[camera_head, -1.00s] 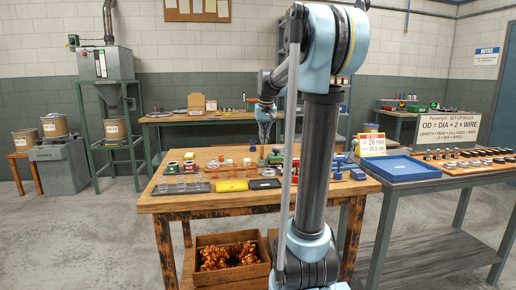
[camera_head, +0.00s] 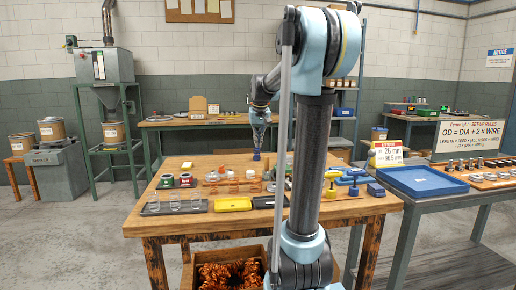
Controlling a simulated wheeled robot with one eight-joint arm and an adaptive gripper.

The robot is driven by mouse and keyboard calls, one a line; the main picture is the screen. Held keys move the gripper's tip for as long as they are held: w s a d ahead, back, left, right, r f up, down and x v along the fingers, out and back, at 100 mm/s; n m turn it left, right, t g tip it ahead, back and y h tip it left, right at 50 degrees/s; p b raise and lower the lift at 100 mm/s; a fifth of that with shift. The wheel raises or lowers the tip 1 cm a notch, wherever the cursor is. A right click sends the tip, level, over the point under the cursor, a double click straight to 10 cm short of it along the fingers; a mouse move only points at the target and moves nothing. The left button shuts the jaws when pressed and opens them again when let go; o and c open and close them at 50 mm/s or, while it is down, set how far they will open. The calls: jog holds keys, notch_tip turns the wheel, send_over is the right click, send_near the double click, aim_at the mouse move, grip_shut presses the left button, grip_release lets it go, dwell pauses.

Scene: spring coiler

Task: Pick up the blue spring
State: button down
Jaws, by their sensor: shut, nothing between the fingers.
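My gripper (camera_head: 258,146) points down over the back middle of the wooden table (camera_head: 190,225), and its fingers look close together. A small dark blue piece (camera_head: 257,155) shows right at the fingertips. It may be the blue spring, but it is too small to tell its coils, and I cannot tell whether the fingers touch it. Clear or silver coils (camera_head: 176,205) stand in a dark tray at the front left, and copper-coloured coils (camera_head: 233,188) stand behind the yellow tray. My arm hides part of the table's right half.
A yellow tray (camera_head: 233,204) and a black tray (camera_head: 270,201) lie near the front edge. Blue blocks and yellow tools (camera_head: 332,191) lie right of my arm. A blue tray (camera_head: 422,181) sits on the right bench. A crate of copper scrap (camera_head: 262,248) stands below.

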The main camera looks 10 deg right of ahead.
aim_at(257, 155)
jog(key=x, duration=0.2)
jog(key=d+x, duration=0.1)
jog(key=x, duration=0.5)
jog(key=shift+w+d+f, duration=0.15)
jog(key=shift+f, duration=0.05)
jog(key=w, duration=0.2)
jog(key=shift+w+f, duration=0.25)
jog(key=shift+w, duration=0.75)
jog(key=w, duration=1.1)
jog(key=shift+s, duration=0.15)
